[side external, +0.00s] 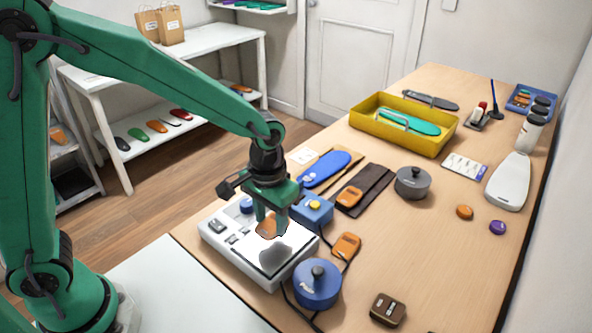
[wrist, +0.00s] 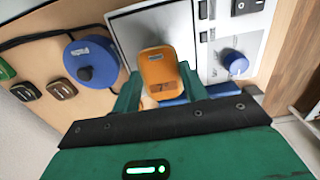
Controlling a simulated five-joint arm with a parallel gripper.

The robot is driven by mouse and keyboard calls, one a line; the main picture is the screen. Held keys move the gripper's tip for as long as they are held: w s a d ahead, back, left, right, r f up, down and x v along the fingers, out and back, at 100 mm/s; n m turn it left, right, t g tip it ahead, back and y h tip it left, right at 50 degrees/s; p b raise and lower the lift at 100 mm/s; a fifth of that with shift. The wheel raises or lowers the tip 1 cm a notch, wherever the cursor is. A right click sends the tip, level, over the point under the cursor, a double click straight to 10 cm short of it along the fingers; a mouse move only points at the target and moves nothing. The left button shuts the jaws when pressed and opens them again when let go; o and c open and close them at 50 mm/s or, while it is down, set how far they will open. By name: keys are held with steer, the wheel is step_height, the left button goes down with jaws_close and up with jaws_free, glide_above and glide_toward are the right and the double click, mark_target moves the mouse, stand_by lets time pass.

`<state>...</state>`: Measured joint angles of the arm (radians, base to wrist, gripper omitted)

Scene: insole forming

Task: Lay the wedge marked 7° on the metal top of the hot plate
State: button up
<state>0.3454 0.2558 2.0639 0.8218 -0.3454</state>
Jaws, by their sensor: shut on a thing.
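My gripper (side external: 272,215) is shut on an orange wedge (wrist: 158,66), which sits between the two fingers in the wrist view. In the side view this wedge (side external: 268,226) looks brownish and appears to be held a little above the plate. The hot plate (side external: 215,236) is a white box with a blue knob and switches. Its shiny metal top (side external: 262,258) lies under the gripper and shows a reflection. The metal top (wrist: 128,35) also shows beside the wedge in the wrist view.
A blue lidded pot (side external: 317,285) stands close to the hot plate's front right. A blue box (side external: 313,208) is behind it. Other orange wedges (side external: 346,245) (side external: 349,197) and a brown block (side external: 387,309) lie on the table. A grey pot (side external: 412,182) and yellow tray (side external: 376,129) stand farther back.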

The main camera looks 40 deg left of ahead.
mark_target(271, 225)
steer(key=shift+f, duration=2)
steer(key=shift+f, duration=0.1)
steer(key=o, duration=0.9)
steer(key=shift+o, duration=0.2)
step_height(271, 225, up, 12)
